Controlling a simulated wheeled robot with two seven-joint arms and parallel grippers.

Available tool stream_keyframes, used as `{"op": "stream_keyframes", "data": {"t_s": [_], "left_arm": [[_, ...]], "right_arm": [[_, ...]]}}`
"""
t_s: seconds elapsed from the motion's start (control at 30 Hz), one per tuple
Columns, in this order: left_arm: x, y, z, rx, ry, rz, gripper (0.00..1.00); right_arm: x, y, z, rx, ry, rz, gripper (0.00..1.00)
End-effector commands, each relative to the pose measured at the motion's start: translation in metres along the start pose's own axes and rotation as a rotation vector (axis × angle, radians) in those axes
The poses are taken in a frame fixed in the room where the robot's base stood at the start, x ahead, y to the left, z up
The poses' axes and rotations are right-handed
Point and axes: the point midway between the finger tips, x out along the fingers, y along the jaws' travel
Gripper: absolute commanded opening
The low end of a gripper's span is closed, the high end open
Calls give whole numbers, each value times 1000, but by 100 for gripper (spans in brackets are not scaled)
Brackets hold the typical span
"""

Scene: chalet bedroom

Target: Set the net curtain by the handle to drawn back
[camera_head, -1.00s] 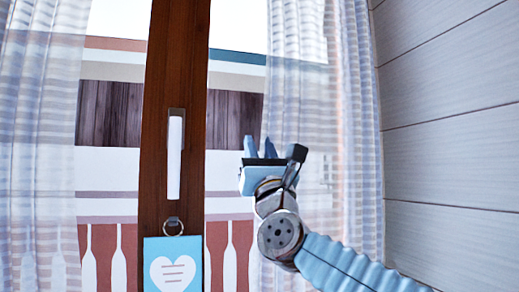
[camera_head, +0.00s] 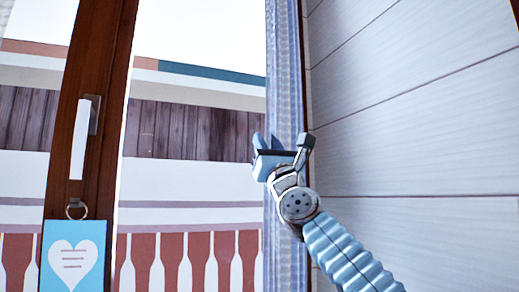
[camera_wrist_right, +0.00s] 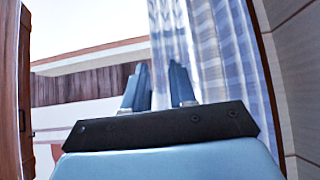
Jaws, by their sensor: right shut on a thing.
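The right net curtain (camera_head: 286,80) is a narrow gathered strip of striped sheer cloth against the right side of the window, next to the wall. In the right wrist view the curtain (camera_wrist_right: 225,60) hangs in folds behind and to the right of my fingers. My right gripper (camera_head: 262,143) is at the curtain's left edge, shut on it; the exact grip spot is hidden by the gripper. It also shows in the wrist view (camera_wrist_right: 157,85). My left gripper is not in view. The white window handle (camera_head: 80,138) is upright on the brown frame at left.
A blue heart sign (camera_head: 74,258) hangs from a ring on the wooden window post (camera_head: 100,90). The panelled wall (camera_head: 420,120) stands close to the right of my arm. The glass between post and curtain is clear of cloth.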

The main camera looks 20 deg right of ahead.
Motion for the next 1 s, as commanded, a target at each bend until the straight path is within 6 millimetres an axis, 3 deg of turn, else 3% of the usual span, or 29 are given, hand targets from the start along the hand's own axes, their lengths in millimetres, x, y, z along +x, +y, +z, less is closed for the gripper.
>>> {"op": "stream_keyframes", "data": {"t_s": [0.33, 0.37, 0.5, 0.8, 1.0], "left_arm": [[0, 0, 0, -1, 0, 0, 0], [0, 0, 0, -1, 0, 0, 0], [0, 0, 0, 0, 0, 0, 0], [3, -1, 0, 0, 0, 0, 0], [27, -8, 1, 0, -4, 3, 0]], "right_arm": [[1, -5, 2, -5, -4, -9, 0], [1, -5, 2, -5, -4, -9, 29], [0, -5, 2, -4, -4, -8, 47], [-2, -3, 0, -3, -2, -5, 47], [-30, -3, -4, -3, -3, -4, 47]]}}
